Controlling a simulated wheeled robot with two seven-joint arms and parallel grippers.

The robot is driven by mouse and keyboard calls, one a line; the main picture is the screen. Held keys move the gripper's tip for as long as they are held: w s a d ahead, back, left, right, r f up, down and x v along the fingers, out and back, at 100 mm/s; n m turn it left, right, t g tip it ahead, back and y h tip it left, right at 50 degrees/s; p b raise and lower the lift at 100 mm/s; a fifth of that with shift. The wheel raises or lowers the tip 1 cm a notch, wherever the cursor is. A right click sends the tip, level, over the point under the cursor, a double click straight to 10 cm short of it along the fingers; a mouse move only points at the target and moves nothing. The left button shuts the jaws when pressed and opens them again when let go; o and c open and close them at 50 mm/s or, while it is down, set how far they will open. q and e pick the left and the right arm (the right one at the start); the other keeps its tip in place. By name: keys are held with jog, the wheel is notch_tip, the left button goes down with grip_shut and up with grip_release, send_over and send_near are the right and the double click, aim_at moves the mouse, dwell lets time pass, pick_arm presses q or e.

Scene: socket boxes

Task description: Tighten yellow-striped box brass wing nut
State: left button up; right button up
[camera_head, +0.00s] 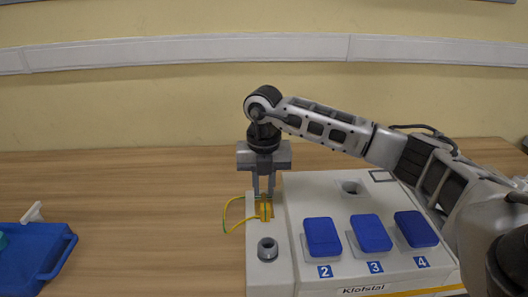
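The white socket box (290,265) stands on the table, with a yellow stripe along its lower front edge and a "Klofstal" label. My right gripper (264,197) points straight down over the box's left ledge. Its two fingers show a narrow gap, and their tips are at a brass-yellow terminal (265,212). The wing nut's shape cannot be made out there, and whether the fingers press on it cannot be told. A yellow-green wire (232,217) loops out left from the terminal. My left gripper is not in view.
Blue socket lids (322,237) numbered 2, 3 and 4 sit on the box. A grey round fitting (267,249) is in front of the terminal, and another (351,187) is behind the lids. A blue tray (58,262) lies far left. The table between is clear.

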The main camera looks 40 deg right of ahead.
aim_at(264, 196)
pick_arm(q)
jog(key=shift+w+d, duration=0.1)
pick_arm(e)
notch_tip(264, 196, up, 14)
dwell(0.5)
